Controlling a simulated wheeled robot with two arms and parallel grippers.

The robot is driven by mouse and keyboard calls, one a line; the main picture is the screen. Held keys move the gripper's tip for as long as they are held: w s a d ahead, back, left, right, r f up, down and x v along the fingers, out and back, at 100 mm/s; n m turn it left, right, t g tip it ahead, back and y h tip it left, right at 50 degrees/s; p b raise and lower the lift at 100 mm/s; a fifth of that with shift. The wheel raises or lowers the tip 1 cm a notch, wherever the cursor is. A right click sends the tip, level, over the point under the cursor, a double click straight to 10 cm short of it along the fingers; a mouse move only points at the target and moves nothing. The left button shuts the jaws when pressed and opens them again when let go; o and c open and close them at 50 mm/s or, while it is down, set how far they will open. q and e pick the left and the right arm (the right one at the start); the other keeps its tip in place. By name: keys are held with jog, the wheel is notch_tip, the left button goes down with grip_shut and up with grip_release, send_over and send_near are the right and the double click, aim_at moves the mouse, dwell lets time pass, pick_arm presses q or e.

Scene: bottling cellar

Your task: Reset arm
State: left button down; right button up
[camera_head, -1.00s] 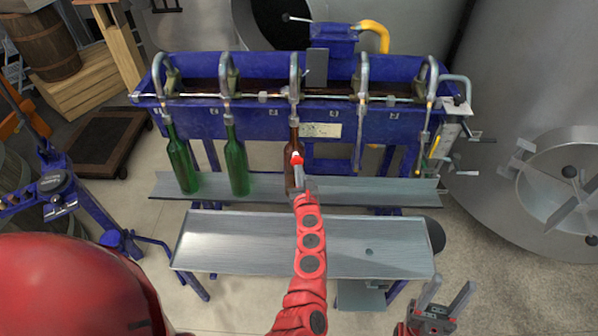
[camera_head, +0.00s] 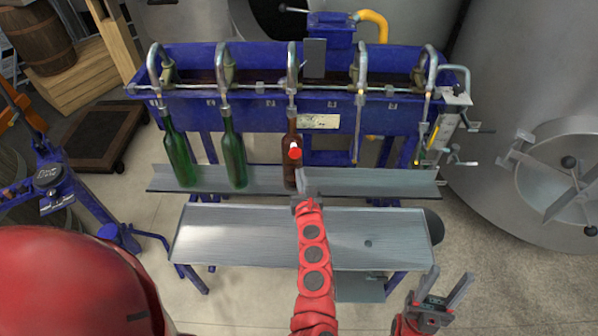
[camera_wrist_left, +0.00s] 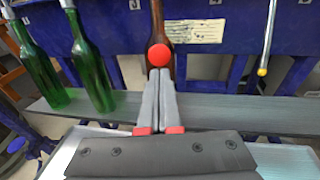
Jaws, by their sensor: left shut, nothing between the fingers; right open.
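My left gripper (camera_head: 300,176) is shut and empty. It is in front of the brown bottle (camera_head: 289,174), slightly to its right in the head view. A red round spot (camera_head: 295,153) shows in front of the bottle's body, just beyond my fingertips. In the left wrist view the closed fingers (camera_wrist_left: 160,76) point at this red spot (camera_wrist_left: 160,55), and the brown bottle (camera_wrist_left: 157,22) rises behind it. I cannot tell whether the fingertips touch anything. My right gripper (camera_head: 445,285) is open and empty at the lower right, beside the tray.
Two green bottles (camera_head: 177,155) (camera_head: 232,158) stand on the filler's metal shelf (camera_head: 385,183) under the left spouts. The blue filling trough (camera_head: 250,112) spans the back. A bare metal tray (camera_head: 235,235) lies below my left arm. A steel tank (camera_head: 530,75) stands at the right.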

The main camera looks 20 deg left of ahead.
pick_arm(q)
jog(key=shift+s+d, duration=0.2)
jog(key=shift+s, duration=0.45)
